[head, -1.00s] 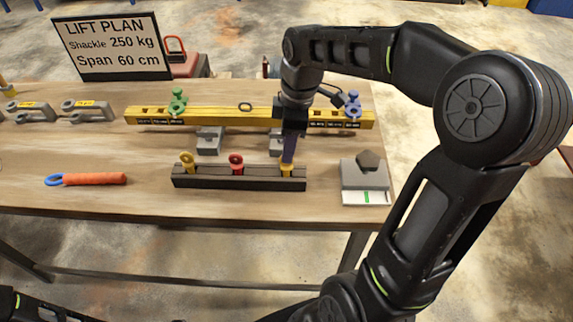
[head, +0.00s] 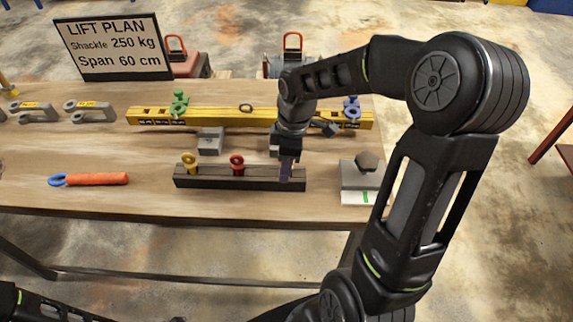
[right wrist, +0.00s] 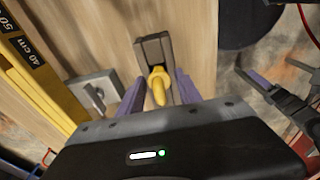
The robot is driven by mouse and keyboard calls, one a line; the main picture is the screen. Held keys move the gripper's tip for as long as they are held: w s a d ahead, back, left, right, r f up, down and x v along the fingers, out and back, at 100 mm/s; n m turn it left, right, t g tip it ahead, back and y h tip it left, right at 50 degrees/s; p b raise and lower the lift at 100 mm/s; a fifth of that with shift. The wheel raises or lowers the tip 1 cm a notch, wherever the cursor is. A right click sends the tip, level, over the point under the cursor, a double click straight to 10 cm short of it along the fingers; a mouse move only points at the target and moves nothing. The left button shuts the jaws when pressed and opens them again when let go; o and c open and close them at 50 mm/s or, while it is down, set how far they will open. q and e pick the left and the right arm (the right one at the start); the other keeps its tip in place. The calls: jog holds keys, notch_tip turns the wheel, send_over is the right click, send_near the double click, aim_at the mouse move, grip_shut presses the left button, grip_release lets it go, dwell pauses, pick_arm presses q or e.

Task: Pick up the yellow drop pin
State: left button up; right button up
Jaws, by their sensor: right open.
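A dark rack (head: 215,181) on the wooden table holds a yellow drop pin (head: 189,162) at its left end and a red pin (head: 237,164) near the middle. My right gripper (head: 287,172) is over the rack's right end and points down. In the right wrist view, a yellow drop pin (right wrist: 157,84) shows between the two purple fingers of my open right gripper (right wrist: 159,92), with the rack (right wrist: 152,48) beyond. The head view hides this pin behind the gripper. I cannot tell whether a finger touches it. My left gripper is out of view.
A grey block (head: 358,176) stands to the right, an orange-handled tool (head: 97,179) to the left. The table front is clear.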

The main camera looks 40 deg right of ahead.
jog(key=shift+c, duration=0.2)
dwell(0.4)
grip_shut()
dwell(0.3)
